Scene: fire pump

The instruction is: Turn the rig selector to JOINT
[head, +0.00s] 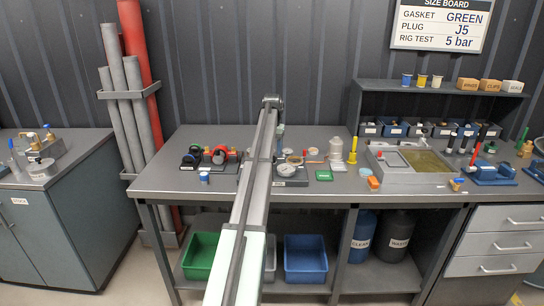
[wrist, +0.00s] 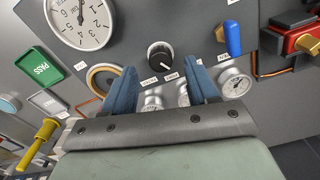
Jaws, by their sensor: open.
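The rig selector (wrist: 160,56) is a round black knob on the grey rig panel in the wrist view. A pale pointer mark on it seems to point down and to the right in the picture. Small white labels (wrist: 172,76) sit just below it, too small and tilted to read surely. My gripper (wrist: 162,70) is open, its two blue fingers to the left and right of the knob's lower side, with nothing held. I cannot tell whether they touch the panel. In the head view my arm hides the selector and part of the rig (head: 291,182).
A large dial gauge (wrist: 80,20), a brass ring (wrist: 103,79), a blue-handled valve (wrist: 233,38) and a smaller gauge (wrist: 235,82) surround the selector. A green PASS plate (wrist: 38,67) and yellow-handled part (wrist: 40,140) lie left. A metal tray (head: 410,172) stands right on the bench.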

